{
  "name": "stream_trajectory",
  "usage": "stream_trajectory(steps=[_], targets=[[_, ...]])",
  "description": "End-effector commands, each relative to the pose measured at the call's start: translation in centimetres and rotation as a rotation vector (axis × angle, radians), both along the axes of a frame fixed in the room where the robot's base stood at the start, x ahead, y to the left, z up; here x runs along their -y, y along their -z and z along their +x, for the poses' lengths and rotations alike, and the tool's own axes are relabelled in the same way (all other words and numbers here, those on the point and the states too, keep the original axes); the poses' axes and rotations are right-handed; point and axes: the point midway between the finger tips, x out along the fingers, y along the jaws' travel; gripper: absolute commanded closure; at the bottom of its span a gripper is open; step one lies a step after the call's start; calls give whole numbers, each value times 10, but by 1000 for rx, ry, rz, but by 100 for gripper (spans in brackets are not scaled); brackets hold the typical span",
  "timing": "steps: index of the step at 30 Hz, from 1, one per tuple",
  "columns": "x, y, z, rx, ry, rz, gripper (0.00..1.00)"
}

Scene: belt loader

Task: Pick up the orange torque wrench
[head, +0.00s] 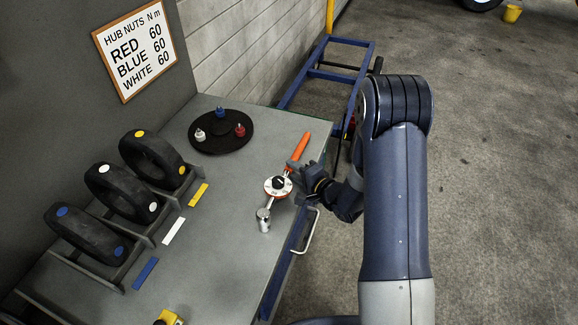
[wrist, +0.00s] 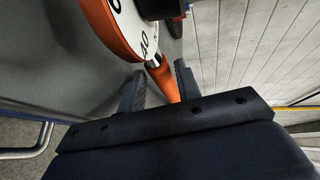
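The orange torque wrench (head: 299,147) lies on the grey bench top near its right edge. It has an orange handle, a round white dial with an orange rim (head: 278,186) and a metal socket end (head: 264,219) toward the front. My gripper (head: 295,168) reaches in from the right at the handle, just behind the dial. In the wrist view the fingers of my gripper (wrist: 158,72) stand apart, with the wrench's orange handle (wrist: 162,80) between them. A gap shows beside the left finger. The dial fills the upper left there.
A black round plate (head: 220,142) with blue, white and red nuts sits behind the wrench. Several small wheels (head: 122,192) stand in racks at left, with yellow, white and blue strips (head: 145,273) before them. A sign (head: 135,50) hangs on the panel. Open floor lies right.

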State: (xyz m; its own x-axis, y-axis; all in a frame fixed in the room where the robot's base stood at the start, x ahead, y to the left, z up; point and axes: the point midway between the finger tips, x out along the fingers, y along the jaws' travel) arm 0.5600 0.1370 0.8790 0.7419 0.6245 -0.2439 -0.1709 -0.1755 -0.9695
Motion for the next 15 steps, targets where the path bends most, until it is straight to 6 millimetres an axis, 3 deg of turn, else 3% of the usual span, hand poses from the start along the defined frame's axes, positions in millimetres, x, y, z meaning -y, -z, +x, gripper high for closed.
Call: stream_trajectory(steps=[6, 15], targets=[[-1, 0, 1, 0, 0, 0, 68], [-1, 1, 1, 0, 0, 0, 92]])
